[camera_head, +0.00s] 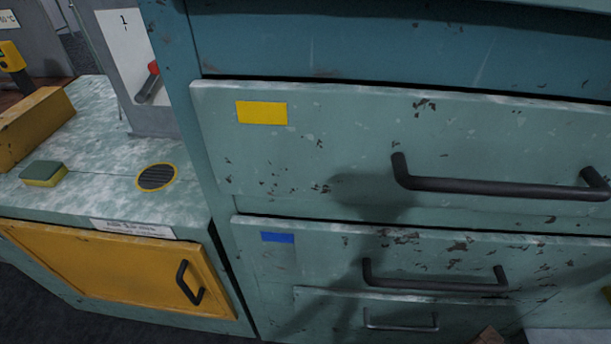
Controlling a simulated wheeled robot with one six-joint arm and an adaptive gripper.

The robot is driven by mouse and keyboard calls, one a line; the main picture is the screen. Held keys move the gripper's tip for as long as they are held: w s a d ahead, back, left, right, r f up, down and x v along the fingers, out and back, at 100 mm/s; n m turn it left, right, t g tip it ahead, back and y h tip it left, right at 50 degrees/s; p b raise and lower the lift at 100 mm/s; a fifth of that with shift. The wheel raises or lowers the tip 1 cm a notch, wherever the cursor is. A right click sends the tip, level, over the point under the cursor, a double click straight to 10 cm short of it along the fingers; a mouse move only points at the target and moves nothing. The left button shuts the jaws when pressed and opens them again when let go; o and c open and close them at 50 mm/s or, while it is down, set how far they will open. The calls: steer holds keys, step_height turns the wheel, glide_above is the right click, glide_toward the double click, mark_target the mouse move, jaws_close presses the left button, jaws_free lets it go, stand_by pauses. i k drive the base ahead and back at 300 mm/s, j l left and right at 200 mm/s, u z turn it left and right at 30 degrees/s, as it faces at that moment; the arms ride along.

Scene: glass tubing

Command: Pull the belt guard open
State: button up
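No part is readably marked as the belt guard. A yellow panel (120,268) with a black vertical handle (189,283) is set in the low cabinet at lower left. It looks shut. A white label (133,228) above it is too small to read. To its right, a pale green drawer front (330,150) with a yellow tag (261,112) and a long dark bar handle (500,188) stands out from the blue-green frame. A lower drawer front (330,250) has a blue tag (277,237) and a dark handle (435,284). My gripper is not in view.
On the left worktop (95,190) are a green and yellow sponge (43,173), a round black grille (156,177) and a yellow block (33,125). A grey panel with a red-tipped lever (150,80) stands behind. A thin third handle (400,325) is low down. Dark shadows fall across the drawers.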

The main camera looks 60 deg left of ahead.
mark_target(159, 272)
steer(key=k+u, duration=0.1)
steer(key=u, duration=1.4)
steer(key=l+u, duration=0.1)
steer(key=u, duration=1.9)
steer(key=i, duration=0.1)
